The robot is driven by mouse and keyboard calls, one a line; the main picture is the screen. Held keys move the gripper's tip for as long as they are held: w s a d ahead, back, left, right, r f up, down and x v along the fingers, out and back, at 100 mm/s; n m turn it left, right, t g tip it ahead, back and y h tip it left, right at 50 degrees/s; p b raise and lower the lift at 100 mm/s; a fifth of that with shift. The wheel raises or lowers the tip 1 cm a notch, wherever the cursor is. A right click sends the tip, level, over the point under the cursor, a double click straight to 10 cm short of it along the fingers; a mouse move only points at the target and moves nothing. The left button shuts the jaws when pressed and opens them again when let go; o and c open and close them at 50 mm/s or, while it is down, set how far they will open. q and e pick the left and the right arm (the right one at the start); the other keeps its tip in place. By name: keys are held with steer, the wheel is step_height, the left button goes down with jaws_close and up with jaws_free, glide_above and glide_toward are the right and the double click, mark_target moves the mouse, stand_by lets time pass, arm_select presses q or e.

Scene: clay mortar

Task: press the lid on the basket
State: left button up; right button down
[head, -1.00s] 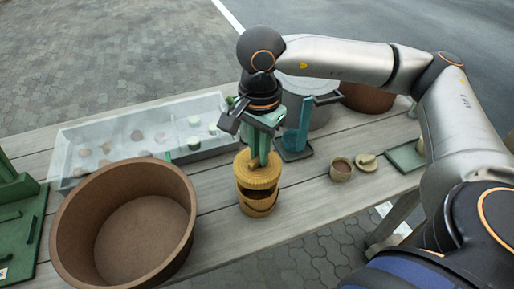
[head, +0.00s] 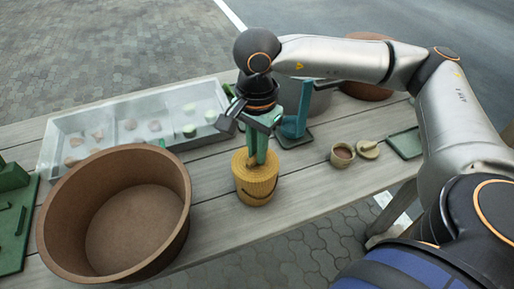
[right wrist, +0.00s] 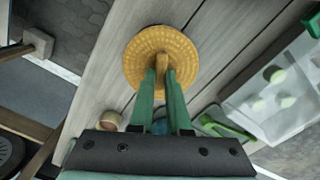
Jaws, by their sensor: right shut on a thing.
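The woven yellow basket (head: 257,192) stands upright on the plank table. Its round woven lid (head: 241,167) now sits on top with no clear gap at the rim in the head view. My right gripper (head: 257,162) points down from above and is shut on the lid's small knob. In the right wrist view the lid (right wrist: 140,62) fills the space under the fingers (right wrist: 164,75) and hides the basket; the knob is pinched between the green fingertips. Whether the lid is fully seated cannot be told. My left gripper is not in view.
A large brown tub (head: 60,215) stands left of the basket. A pale compartment tray (head: 100,140) lies behind it. A teal stand (head: 293,125), a small cup (head: 342,155) with its lid (head: 368,150) and a green tray (head: 405,143) are to the right. The table front is clear.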

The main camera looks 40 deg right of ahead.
steer(key=shift+f+b, duration=0.15)
steer(key=shift+b, duration=0.2)
stand_by(0.7)
stand_by(0.6)
steer(key=shift+b, duration=0.35)
steer(key=shift+f, duration=0.2)
steer(key=shift+f+b, duration=0.2)
steer(key=shift+b, duration=0.45)
stand_by(0.4)
stand_by(0.3)
